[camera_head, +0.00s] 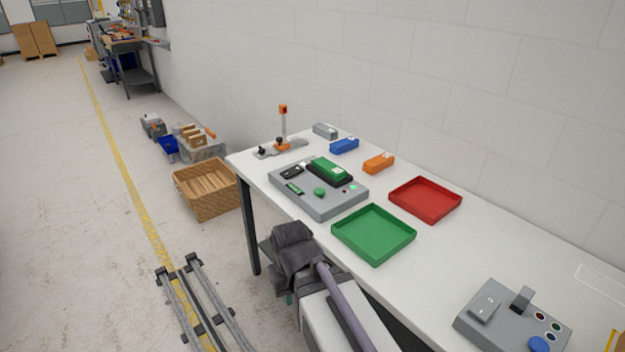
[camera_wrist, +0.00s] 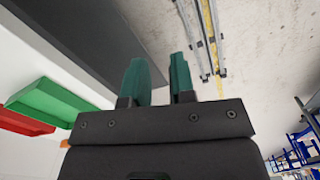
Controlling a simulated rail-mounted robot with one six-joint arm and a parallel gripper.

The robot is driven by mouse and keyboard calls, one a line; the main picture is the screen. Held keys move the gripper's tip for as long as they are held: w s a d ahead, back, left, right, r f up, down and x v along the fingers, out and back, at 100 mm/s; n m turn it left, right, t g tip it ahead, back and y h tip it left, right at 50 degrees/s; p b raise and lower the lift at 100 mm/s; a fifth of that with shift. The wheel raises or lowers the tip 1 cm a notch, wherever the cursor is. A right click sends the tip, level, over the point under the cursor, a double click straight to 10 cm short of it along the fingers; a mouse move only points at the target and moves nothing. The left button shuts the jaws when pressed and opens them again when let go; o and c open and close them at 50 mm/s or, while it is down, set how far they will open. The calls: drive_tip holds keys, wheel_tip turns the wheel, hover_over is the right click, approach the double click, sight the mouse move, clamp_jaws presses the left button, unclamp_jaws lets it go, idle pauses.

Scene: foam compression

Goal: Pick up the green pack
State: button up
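The green pack (camera_head: 326,169) sits on the black pad of a grey test device (camera_head: 317,205) on the white table. My gripper shows in the wrist view (camera_wrist: 160,80) with two green fingers apart and nothing between them. In the head view my arm is folded beside the table's front edge, low and away from the pack, and the fingers are mostly hidden there. The pack does not show in the wrist view.
A green tray (camera_head: 373,256) and a red tray (camera_head: 425,214) lie right of the device. Blue (camera_head: 344,146), orange (camera_head: 378,163) and grey (camera_head: 325,131) packs lie behind it. An orange-topped stand (camera_head: 283,125) is at left, a control box (camera_head: 510,325) at right.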

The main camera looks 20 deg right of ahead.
drive_tip(key=o, duration=1.2)
drive_tip(key=shift+o, duration=0.2)
drive_tip(key=shift+r, duration=0.1)
